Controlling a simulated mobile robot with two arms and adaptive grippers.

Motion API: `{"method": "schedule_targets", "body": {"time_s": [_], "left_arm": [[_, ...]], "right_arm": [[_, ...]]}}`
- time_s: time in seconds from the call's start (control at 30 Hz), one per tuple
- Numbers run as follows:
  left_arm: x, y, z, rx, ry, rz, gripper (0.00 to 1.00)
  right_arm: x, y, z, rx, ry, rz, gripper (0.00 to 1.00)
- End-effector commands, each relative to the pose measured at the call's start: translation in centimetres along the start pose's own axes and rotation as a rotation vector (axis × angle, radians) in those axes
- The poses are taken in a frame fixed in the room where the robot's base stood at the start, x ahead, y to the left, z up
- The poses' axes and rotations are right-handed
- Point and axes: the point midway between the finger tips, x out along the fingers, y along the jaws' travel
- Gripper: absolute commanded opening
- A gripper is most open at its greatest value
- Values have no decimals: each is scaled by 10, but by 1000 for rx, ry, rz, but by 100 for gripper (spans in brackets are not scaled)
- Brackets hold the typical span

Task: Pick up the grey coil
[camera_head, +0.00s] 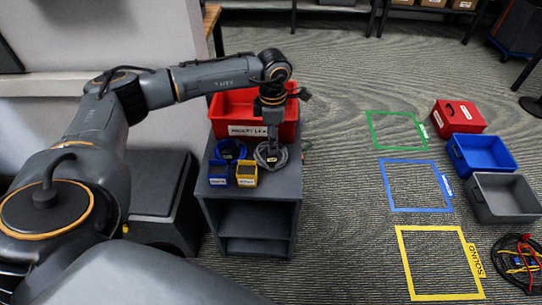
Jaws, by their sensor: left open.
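The grey coil (263,159) lies on top of the dark grey cabinet (284,183), near its right edge, in front of the red bin. My left gripper (271,150) points down right over the grey coil and hides part of it. Its jaws are open. I cannot tell from this view whether the fingers touch the coil. My right gripper is not in view.
A red bin (237,109) stands behind, close to the left arm. A blue coil (231,149), a blue holder (218,172) and a yellow holder (246,174) sit left of the grey coil. Bins and floor frames lie to the right.

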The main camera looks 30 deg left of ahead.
Motion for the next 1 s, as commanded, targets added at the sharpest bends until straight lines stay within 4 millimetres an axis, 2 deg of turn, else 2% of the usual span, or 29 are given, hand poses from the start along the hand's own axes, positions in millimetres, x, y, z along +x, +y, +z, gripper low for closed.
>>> {"method": "schedule_targets", "body": {"time_s": [0.03, 0.1, 0.37, 0.63, 0.8, 0.97, 1.0], "left_arm": [[12, -1, 0, 1, 2, -3, 46], [22, -1, 1, 0, 0, -2, 46], [43, -1, 0, 0, -1, -2, 46], [81, 0, -1, 1, -2, -2, 46], [89, 1, -2, 1, -3, -1, 46], [88, 0, -2, 1, -3, -1, 46], [88, 0, -2, 1, -3, -1, 40]], "right_arm": [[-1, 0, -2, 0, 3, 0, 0], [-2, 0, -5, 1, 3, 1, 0], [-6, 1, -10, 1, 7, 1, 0], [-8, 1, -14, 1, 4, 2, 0], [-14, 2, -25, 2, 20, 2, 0], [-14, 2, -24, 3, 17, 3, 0], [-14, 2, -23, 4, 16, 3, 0]]}}
